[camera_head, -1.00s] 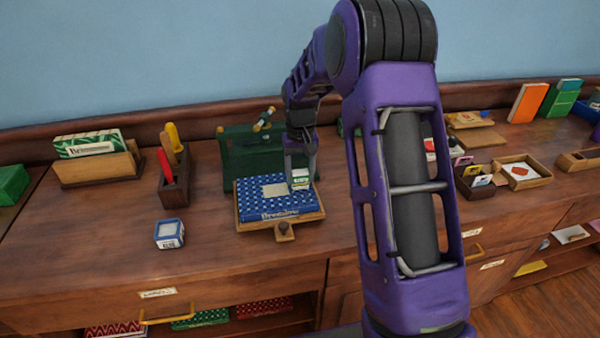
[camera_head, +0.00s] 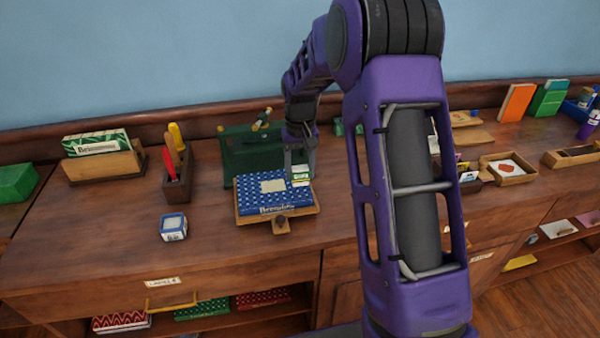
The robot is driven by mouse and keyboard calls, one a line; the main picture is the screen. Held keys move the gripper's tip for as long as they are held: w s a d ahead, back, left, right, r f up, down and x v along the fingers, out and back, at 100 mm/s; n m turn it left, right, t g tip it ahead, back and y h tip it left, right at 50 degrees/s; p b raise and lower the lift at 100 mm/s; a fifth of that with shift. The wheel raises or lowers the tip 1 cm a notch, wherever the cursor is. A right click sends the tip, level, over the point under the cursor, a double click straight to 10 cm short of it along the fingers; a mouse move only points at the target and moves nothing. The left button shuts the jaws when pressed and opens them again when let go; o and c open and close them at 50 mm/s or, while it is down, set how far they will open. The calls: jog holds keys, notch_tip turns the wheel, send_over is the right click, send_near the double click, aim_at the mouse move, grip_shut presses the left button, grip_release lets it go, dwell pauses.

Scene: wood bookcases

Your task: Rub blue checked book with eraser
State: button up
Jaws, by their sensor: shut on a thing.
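The blue checked book (camera_head: 262,203) lies flat on a small wooden board (camera_head: 306,211) on the bookcase top. It has a pale label on its cover. My gripper (camera_head: 299,172) points down over the book's right rear part.
A dark green box (camera_head: 245,152) stands right behind the book. A holder with red and yellow handles (camera_head: 177,175) and a small blue-white box (camera_head: 173,227) are to the left. Open wooden trays (camera_head: 507,176) are at the right. Bare wood lies left and front.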

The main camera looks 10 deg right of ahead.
jog(key=shift+r+p, duration=0.8)
jog(key=shift+r, duration=1)
